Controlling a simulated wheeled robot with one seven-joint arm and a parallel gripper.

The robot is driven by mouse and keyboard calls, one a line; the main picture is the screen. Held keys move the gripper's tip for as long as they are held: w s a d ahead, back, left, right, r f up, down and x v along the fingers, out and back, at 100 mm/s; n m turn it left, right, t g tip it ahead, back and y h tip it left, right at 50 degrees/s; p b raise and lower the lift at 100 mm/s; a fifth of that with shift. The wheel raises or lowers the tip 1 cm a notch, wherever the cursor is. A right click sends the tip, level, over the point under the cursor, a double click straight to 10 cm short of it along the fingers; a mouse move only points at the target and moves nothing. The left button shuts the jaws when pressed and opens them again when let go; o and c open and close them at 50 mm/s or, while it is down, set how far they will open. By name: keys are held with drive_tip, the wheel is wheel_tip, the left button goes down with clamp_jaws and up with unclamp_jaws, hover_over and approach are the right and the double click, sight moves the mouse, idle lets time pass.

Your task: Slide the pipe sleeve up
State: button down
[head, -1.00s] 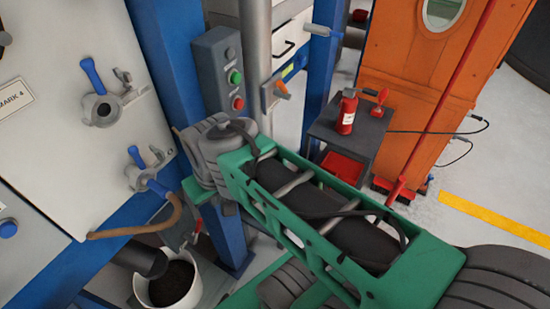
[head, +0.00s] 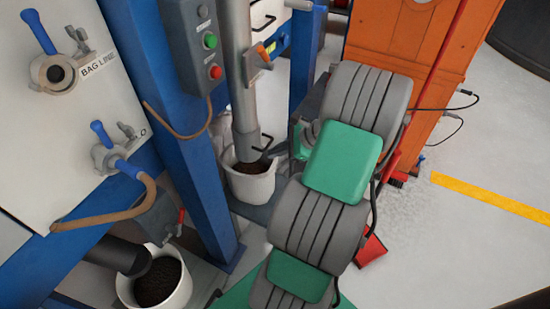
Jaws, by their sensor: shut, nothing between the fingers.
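A grey vertical pipe (head: 237,60) runs down beside the blue post. Its lower section, which looks like the pipe sleeve (head: 245,143), ends inside the mouth of a white bucket (head: 250,188) holding dark grains.
A second white bucket (head: 155,305) with dark grains stands at lower left under a black spout (head: 118,254). A blue post (head: 165,110) with a grey button box (head: 196,45) stands left of the pipe.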

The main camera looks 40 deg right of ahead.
drive_tip(key=s+d+f+m+t, duration=0.3)
drive_tip(key=s+d+m, duration=0.2)
drive_tip(key=d+m, duration=0.1)
drive_tip(key=shift+d+h+b, duration=0.25)
drive_tip(key=shift+h+b, duration=0.1)
drive_tip(key=shift+h, duration=0.05)
drive_tip(key=shift+f, duration=0.1)
drive_tip(key=shift+w+f, duration=0.1)
drive_tip(key=b+x, duration=0.1)
drive_tip(key=x, duration=0.9)
drive_tip(key=r, duration=0.4)
drive_tip(key=shift+w+a+r, duration=0.1)
drive_tip(key=shift+w+a, duration=0.15)
drive_tip(key=shift+w, duration=0.1)
